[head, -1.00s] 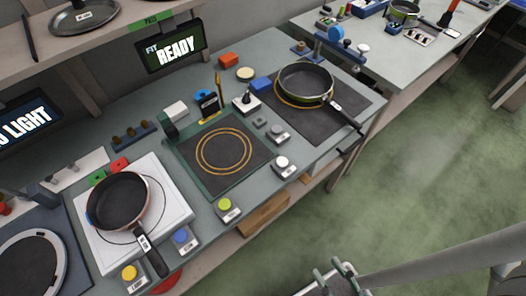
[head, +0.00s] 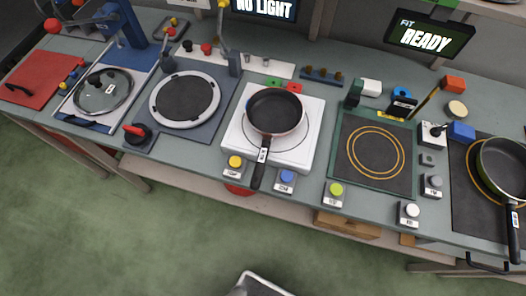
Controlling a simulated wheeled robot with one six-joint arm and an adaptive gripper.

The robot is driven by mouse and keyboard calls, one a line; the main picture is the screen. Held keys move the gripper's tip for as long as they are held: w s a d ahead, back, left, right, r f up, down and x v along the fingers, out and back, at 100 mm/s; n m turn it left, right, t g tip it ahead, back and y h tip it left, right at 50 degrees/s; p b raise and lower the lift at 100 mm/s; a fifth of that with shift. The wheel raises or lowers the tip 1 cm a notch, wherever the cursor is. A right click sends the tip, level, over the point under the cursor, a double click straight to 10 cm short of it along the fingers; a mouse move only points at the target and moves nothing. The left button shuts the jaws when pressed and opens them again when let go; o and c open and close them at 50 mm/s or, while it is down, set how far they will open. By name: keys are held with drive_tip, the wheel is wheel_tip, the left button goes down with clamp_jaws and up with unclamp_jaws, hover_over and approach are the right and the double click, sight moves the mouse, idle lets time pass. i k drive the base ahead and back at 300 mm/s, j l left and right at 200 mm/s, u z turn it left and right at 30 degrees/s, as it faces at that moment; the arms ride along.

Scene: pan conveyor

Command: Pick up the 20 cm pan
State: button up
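Each handle has a small pale label that I cannot read, so I cannot tell which pan is 20 cm. My gripper is not in view.
A dark mat with orange rings (head: 375,153) is bare between the pans. Coloured buttons (head: 287,177) line the bench front. A grey ring station (head: 185,98), a lidded pan (head: 104,92) and a red board (head: 40,80) stand left.

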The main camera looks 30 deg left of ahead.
sight(501, 162)
drive_tip(key=i+l+u, duration=0.2)
drive_tip(key=l, duration=0.2)
drive_tip(key=i+l+u, duration=0.1)
drive_tip(key=l+u, duration=0.15)
drive_tip(key=l, duration=0.15)
drive_tip(key=i+l+u, duration=0.2)
drive_tip(key=l, duration=0.25)
drive_tip(key=l+u, duration=0.2)
drive_tip(key=l, duration=0.25)
